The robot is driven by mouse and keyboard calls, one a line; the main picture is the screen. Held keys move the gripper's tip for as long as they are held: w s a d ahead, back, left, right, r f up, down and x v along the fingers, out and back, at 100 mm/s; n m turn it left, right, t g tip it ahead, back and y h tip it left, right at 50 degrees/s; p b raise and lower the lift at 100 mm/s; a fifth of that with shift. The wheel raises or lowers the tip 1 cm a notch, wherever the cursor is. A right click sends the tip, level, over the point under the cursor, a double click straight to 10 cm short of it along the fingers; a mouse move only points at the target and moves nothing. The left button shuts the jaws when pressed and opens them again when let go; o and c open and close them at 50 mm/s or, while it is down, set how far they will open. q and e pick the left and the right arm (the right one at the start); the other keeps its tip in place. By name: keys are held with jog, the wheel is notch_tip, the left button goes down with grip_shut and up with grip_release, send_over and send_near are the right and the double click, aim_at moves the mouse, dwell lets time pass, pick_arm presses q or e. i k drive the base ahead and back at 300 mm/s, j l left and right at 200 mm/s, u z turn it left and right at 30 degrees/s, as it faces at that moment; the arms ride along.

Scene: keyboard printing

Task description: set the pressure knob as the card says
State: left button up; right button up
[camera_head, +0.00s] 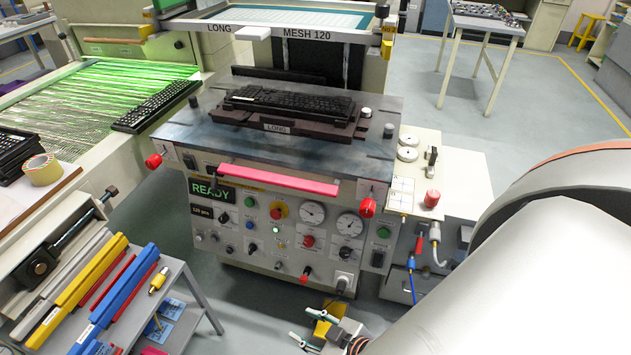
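The machine's control panel (270,235) faces me with a lit READY display, several knobs and two round gauges. The left gauge (312,212) and right gauge (350,224) have needles too small to read. A black knob (346,254) sits below the right gauge; I cannot tell if it is the pressure knob. A small white card with lines (402,188) is on the machine's right side, its text unreadable. My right gripper (306,325) is low in front of the panel, fingers apart and empty, clear of the knobs. My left gripper is not in view.
A keyboard (290,102) lies on the LONG fixture above the panel. A pink bar (278,180) crosses the front edge. A cart with coloured squeegees (115,290) stands at lower left. My white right arm covers the lower right. Floor is open before the panel.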

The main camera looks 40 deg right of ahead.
aim_at(309, 241)
jog(key=i+l+z, duration=0.45)
jog(key=k+j+z, duration=0.15)
jog(key=k, duration=0.25)
jog(key=k+j+z, duration=0.15)
jog(key=z, duration=0.2)
jog(key=k+j+z, duration=0.1)
jog(key=z, duration=0.3)
jog(key=k+j+z, duration=0.1)
jog(key=z, duration=0.25)
jog(key=k, duration=0.1)
